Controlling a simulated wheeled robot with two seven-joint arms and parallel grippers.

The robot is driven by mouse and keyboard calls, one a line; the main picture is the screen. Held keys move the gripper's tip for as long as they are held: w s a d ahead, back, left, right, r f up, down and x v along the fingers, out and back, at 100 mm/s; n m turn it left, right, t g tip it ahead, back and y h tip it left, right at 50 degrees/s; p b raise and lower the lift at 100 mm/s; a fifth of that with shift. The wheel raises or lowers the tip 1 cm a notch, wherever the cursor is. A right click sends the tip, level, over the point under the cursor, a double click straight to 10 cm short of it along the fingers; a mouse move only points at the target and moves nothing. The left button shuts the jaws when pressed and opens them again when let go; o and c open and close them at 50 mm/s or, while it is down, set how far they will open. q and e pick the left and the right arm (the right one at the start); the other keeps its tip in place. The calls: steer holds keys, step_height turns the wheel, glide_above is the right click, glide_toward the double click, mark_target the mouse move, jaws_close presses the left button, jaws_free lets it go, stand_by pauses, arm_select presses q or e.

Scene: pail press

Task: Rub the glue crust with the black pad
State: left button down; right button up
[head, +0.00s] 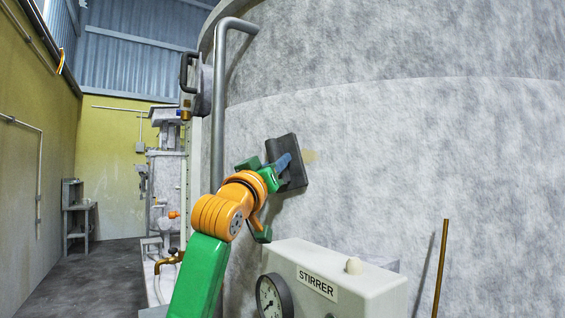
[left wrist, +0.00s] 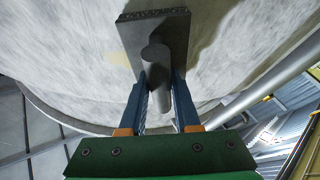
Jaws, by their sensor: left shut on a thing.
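The black pad (head: 291,153) is a dark rectangular block against or very near the curved grey tank wall in the head view. In the left wrist view the pad (left wrist: 172,28) shows from behind, with its thick round handle between my fingers. My left gripper (head: 283,164) is shut on the pad's handle; its blue fingers show on both sides of the handle in the left wrist view (left wrist: 160,92). The glue crust (head: 310,156) is a tan patch on the wall, just right of the pad and partly hidden by it. My right gripper is not in view.
A white box marked STIRRER (head: 325,285) with a gauge (head: 270,298) stands below the pad. A brown rod (head: 440,268) stands at the right. A grey pipe (head: 218,110) runs up the wall left of the pad. The wall to the right is clear.

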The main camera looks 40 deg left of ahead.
arm_select(q)
steer(key=shift+s+d, duration=0.15)
steer(key=s+b, duration=0.1)
steer(key=s, duration=0.1)
steer(key=s+d+b, duration=0.1)
steer(key=s+b, duration=0.1)
steer(key=s, duration=0.1)
steer(key=shift+s+d, duration=0.1)
steer(key=shift+d, duration=0.05)
steer(key=shift+s, duration=0.2)
steer(key=shift+w, duration=0.1)
steer(key=s, duration=0.1)
steer(key=s+b, duration=0.1)
steer(key=s, duration=0.1)
steer(key=shift+d, duration=0.4)
steer(key=shift+w, duration=0.2)
